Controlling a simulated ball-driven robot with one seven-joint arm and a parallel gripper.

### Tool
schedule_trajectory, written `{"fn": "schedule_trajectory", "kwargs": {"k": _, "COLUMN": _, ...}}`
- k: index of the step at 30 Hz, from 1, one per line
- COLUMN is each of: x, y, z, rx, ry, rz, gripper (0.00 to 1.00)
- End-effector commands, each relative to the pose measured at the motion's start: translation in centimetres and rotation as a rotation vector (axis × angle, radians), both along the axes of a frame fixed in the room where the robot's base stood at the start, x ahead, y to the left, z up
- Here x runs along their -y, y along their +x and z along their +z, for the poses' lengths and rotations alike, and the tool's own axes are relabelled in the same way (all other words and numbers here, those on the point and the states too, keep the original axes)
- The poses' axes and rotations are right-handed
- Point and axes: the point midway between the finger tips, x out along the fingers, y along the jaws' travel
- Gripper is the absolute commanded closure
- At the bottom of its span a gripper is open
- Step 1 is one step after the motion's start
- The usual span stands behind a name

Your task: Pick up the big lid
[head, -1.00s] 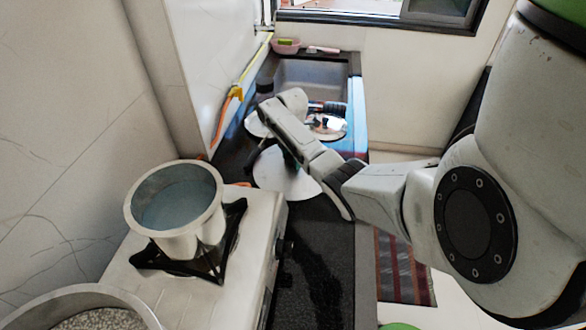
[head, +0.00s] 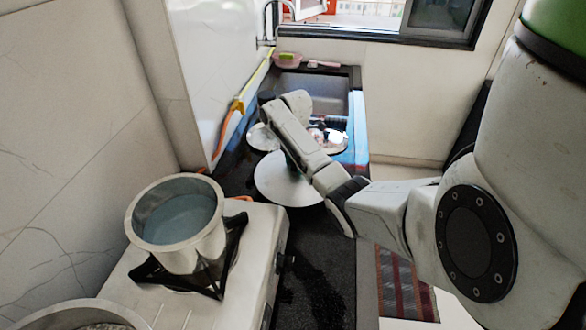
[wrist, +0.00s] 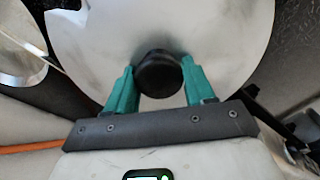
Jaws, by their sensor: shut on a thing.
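The big lid (head: 272,188) is a round silver disc with a black knob, over the dark counter beyond the stove. In the wrist view the lid (wrist: 215,40) fills much of the upper picture. Its black knob (wrist: 158,74) sits between the teal fingers of my gripper (wrist: 156,80), which is shut on it. In the head view my arm covers part of the lid and most of the gripper. I cannot tell whether the lid touches the counter.
A silver pot of water (head: 138,232) stands on the white stove (head: 262,225) at left. Another pot (head: 65,315) is at the lower left. Smaller shiny metalware (head: 262,138) lies beyond the big lid, before the sink (head: 315,88). The dark counter (head: 318,265) nearer me is clear.

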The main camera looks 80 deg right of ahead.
Motion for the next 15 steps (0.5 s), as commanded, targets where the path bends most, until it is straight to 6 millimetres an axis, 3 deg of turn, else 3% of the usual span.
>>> {"fn": "schedule_trajectory", "kwargs": {"k": 10, "x": -1.7, "y": -5.6, "z": 6.2, "rx": 0.002, "ry": 0.0, "rz": -0.006, "gripper": 0.91}}
{"fn": "schedule_trajectory", "kwargs": {"k": 15, "x": -2.7, "y": -8.4, "z": 7.7, "rx": 0.0, "ry": 0.001, "rz": -0.004, "gripper": 0.91}}
